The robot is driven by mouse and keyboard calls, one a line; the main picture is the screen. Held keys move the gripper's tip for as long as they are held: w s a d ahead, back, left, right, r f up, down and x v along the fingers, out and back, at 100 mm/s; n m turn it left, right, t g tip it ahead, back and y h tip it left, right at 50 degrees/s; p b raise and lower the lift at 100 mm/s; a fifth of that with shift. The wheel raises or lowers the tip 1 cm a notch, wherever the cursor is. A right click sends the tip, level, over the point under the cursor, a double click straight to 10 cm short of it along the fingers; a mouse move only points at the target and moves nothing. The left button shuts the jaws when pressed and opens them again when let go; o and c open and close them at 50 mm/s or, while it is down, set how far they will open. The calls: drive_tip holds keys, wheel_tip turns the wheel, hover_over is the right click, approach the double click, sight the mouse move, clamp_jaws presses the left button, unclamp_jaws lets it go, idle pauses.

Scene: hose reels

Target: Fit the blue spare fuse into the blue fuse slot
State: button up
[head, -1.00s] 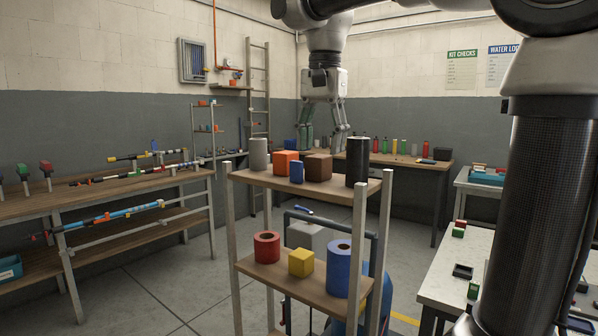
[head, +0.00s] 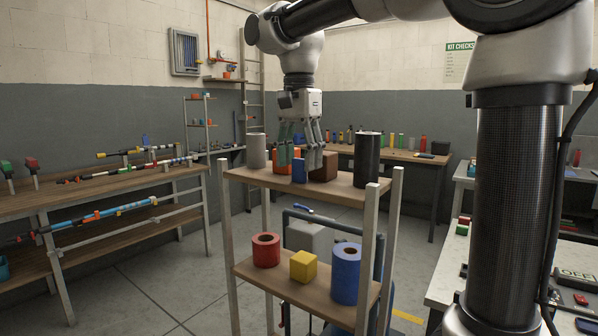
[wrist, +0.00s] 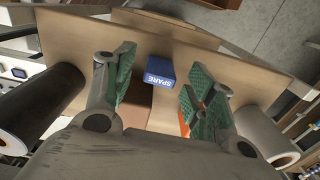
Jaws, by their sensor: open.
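The blue spare fuse (head: 299,170), a small upright block, stands near the front edge of the upper shelf of the wooden rack. In the wrist view it (wrist: 160,71) carries the word SPARE and lies between and a little beyond my fingertips. My gripper (head: 301,146) is open and points down, just above and behind the fuse. In the wrist view its green-padded fingers (wrist: 160,88) are spread with nothing held between them. I cannot make out a blue fuse slot in either view.
On the upper shelf (head: 345,187), a grey cylinder (head: 255,151), an orange block (head: 279,160), a brown block (head: 324,167) and a black cylinder (head: 366,160) crowd around my gripper. The lower shelf holds a red roll (head: 266,251), yellow cube (head: 303,266) and blue roll (head: 345,274).

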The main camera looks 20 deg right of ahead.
drive_tip(key=shift+f, duration=0.3)
drive_tip(key=c, duration=1)
